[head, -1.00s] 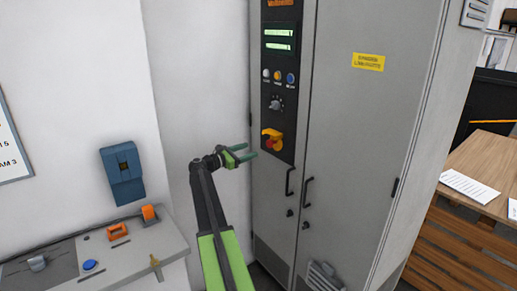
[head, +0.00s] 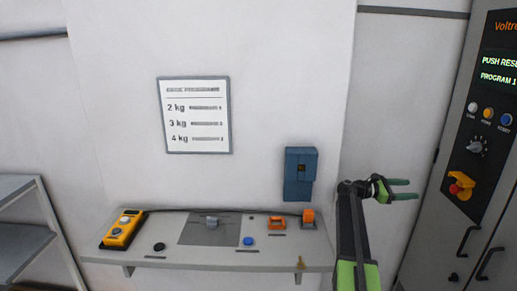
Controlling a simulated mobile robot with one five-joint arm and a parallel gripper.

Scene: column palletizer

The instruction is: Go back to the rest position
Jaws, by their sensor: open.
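My gripper (head: 402,189) is at the end of my green and black arm. Its two green fingers are open and point right, with nothing between them. It is in front of the wall, between the blue wall box (head: 300,174) on its left and the grey control cabinet (head: 428,225) on its right. In the picture the fingers are apart from the cabinet's yellow and red switch (head: 461,186).
A shelf-like bench (head: 110,256) along the wall holds a yellow handheld device (head: 123,229), a blue button (head: 248,241) and orange parts (head: 277,223). A sign (head: 195,115) listing 2, 3 and 4 kg hangs above. A grey rack (head: 22,235) stands at the left.

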